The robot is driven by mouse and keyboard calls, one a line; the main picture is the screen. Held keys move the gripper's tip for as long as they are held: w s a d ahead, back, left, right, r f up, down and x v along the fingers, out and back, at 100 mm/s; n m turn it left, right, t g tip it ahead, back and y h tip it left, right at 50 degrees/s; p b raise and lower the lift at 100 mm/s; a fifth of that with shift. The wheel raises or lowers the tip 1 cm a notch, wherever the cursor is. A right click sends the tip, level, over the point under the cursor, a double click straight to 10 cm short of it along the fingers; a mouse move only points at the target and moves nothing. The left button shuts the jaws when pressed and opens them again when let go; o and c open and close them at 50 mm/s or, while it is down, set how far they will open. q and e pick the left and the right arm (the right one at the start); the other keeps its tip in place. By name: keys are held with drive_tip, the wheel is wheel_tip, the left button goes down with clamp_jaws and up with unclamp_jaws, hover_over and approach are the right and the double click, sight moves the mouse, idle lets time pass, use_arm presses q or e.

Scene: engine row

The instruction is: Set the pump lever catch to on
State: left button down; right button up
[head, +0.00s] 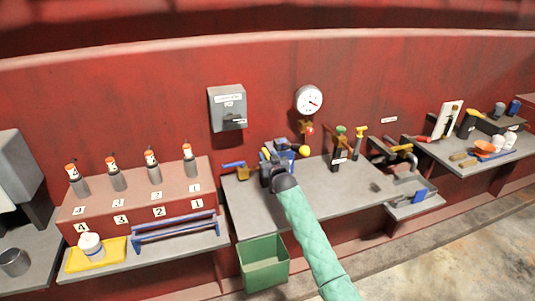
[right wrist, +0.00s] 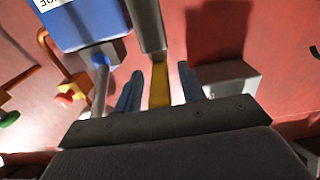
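The blue pump (head: 282,147) stands against the red wall at the back of the middle grey bench, with a yellow ball (head: 304,150) at its right. My right gripper (head: 268,163) is in front of it, hiding part of it. In the right wrist view, my right gripper's two blue fingers (right wrist: 160,88) stand apart on either side of a narrow yellow bar (right wrist: 158,84). Slim gaps show beside the bar; I cannot tell if it is the lever catch. A dark grey post (right wrist: 147,24) rises beyond it. My left gripper is out of view.
In the right wrist view, a blue labelled box (right wrist: 82,22) and a grey cylinder (right wrist: 100,82) are close on the left, and a grey block (right wrist: 226,78) is on the right. A blue-handled valve (head: 240,171) is left of the pump. A green bin (head: 264,264) stands below.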

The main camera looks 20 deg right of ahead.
drive_tip(key=shift+w+f, duration=0.1)
drive_tip(key=shift+w, duration=0.3)
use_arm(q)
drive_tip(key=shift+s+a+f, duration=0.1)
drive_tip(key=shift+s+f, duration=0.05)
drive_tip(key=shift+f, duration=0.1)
use_arm(e)
clamp_jaws()
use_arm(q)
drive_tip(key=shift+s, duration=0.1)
